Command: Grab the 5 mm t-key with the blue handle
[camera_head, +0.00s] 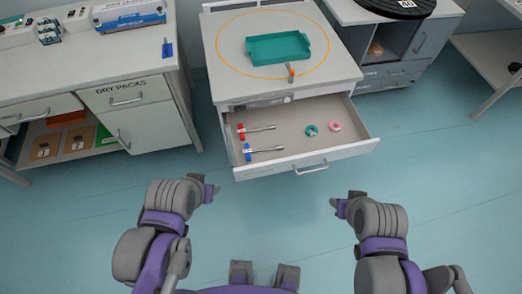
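The t-key with the blue handle (248,152) lies in the open drawer (300,153), near its front left corner, with its metal shaft pointing right. A similar t-key with a red handle (241,132) lies just behind it. My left gripper (212,192) is in front of the drawer and to its left, apart from the keys. My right gripper (338,208) is in front of the drawer, towards its right side. Both grippers are small in view and their finger gaps are not clear. I see nothing held in either.
A teal ring (311,130) and a pink ring (335,126) lie in the drawer's right part. Above it, the cabinet top holds a teal tray (278,48) and a small orange-tipped item (291,72). A bench (75,68) stands left. The floor before the drawer is clear.

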